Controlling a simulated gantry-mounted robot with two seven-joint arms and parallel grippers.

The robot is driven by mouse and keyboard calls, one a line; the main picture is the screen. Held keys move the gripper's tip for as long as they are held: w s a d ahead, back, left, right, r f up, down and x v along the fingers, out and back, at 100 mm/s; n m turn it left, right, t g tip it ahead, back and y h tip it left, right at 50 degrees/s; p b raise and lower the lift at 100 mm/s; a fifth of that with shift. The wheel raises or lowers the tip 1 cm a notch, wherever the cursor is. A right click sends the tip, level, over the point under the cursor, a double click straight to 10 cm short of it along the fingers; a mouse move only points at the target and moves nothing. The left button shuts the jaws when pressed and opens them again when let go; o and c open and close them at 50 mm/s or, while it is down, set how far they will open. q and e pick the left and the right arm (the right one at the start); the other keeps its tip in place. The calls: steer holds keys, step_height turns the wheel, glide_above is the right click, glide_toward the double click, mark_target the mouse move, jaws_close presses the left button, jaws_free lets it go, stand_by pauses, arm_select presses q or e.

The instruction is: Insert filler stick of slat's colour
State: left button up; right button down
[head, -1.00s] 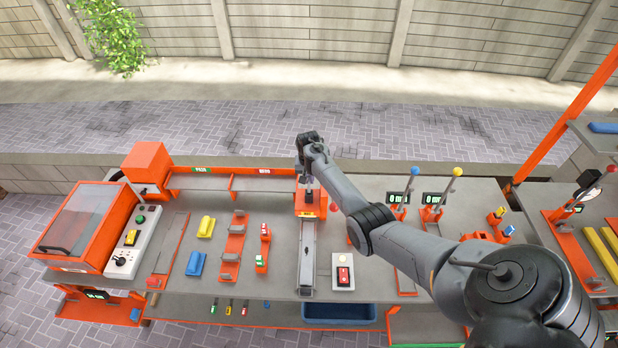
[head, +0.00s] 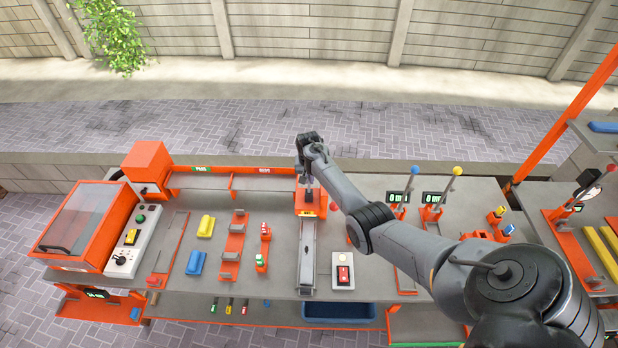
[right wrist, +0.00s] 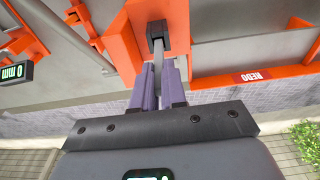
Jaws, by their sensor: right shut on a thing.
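My right gripper (right wrist: 168,85) is over the orange station (head: 310,207) in the middle of the bench. In the right wrist view its purple fingers are shut on a narrow grey bar (right wrist: 157,62). The bar's far end meets a black square part (right wrist: 156,35) at the orange housing. I cannot tell whether the bar is a filler stick or a handle. A long grey channel (head: 308,255) runs from the station to the bench front. Several thin sticks with coloured ends (head: 229,306) lie below the bench front. My left gripper is not in view.
Yellow (head: 206,226) and blue (head: 196,263) blocks lie on the left of the bench, near an orange cabinet (head: 85,225). A switch box (head: 344,270) stands right of the channel. Upright levers (head: 410,190) stand further right. A blue bin (head: 338,312) sits below.

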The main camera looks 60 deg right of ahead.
mark_target(309, 185)
steer(key=shift+f+b, duration=0.6)
steer(key=shift+f, duration=0.25)
steer(key=shift+f+b, duration=0.65)
steer(key=shift+f, duration=0.2)
steer(key=shift+f+b, duration=0.35)
steer(key=shift+f, duration=0.1)
stand_by(0.4)
steer(key=c, duration=1.1)
jaws_free()
step_height(309, 185, up, 11)
steer(key=a, duration=0.1)
steer(key=shift+s+f, duration=0.15)
steer(key=shift+s, duration=0.2)
